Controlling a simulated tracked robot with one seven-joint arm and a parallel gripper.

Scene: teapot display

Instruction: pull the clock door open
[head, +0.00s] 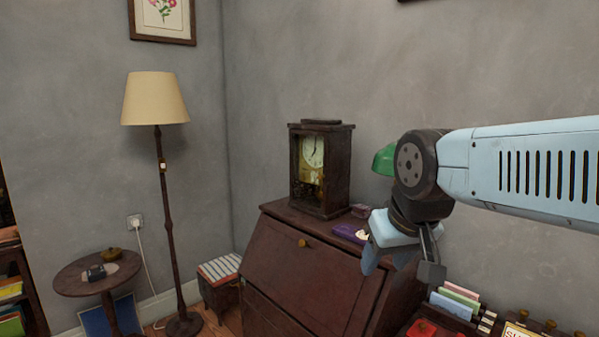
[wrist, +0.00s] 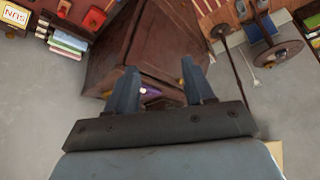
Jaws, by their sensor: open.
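The clock (head: 338,170) is a dark wooden case standing upright on the desk (head: 300,270). Its glazed door (head: 312,185) faces front-left, with a pale dial and brass parts showing behind it. The door looks closed; any small gap is too fine to tell. My gripper (head: 400,268) is right of the clock and lower, apart from it, over the desk's right side. In the wrist view my gripper (wrist: 159,76) has its two fingers spread with nothing between them. The desk (wrist: 140,40) lies beyond the fingers there; I cannot make out the clock in that view.
A purple item (head: 350,233) lies on the desk top between clock and gripper. A green lamp shade (head: 384,160) is behind my arm. A floor lamp (head: 157,100) and round side table (head: 75,272) stand left. Cards (head: 455,302) stand at lower right.

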